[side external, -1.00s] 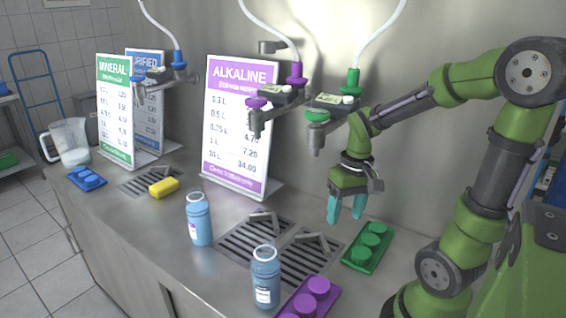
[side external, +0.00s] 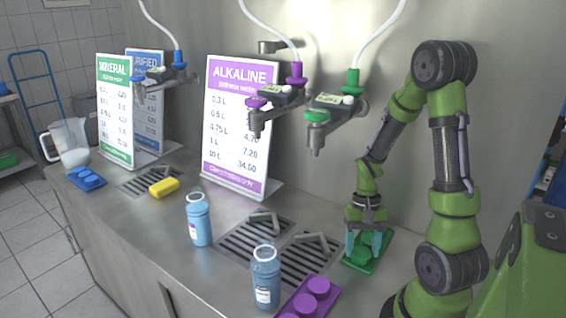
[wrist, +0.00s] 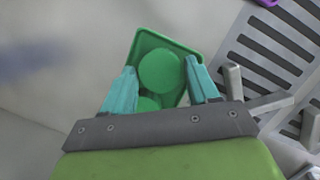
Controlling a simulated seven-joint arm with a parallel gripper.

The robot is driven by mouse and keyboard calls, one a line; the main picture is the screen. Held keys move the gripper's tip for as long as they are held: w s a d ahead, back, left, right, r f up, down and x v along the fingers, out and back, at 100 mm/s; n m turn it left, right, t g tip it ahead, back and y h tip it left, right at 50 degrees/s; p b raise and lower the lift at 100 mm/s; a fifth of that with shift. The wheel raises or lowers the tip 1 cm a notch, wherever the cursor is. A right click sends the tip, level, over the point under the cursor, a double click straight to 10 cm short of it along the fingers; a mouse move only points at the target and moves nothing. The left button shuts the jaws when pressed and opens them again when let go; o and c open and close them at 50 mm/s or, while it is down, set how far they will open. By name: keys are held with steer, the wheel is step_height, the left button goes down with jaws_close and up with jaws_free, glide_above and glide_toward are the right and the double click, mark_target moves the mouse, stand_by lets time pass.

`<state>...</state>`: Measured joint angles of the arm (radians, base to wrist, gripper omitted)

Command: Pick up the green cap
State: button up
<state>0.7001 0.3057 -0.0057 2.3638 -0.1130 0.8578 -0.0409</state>
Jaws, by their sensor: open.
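The green tray (side external: 388,243) lies on the steel counter at the right and also shows in the wrist view (wrist: 190,48). Green caps sit in it. In the wrist view one round cap (wrist: 159,70) shows whole between my fingertips, and another cap (wrist: 147,104) is partly hidden nearer my palm. My gripper (side external: 364,246) points down at the tray, its teal fingers open on either side of the caps. In the wrist view my gripper (wrist: 161,66) has a gap on each side of the whole cap. I cannot tell the exact fingertip height.
A purple cap tray (side external: 318,292) and two blue bottles (side external: 266,278) (side external: 199,220) stand left of the green tray. Drain grates (side external: 300,262) lie beside it. Taps, including the green-handled one (side external: 318,117), hang above. The yellow object (side external: 163,187) lies farther left.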

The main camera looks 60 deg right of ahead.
steer(key=shift+f, duration=0.15)
steer(key=c, duration=0.7)
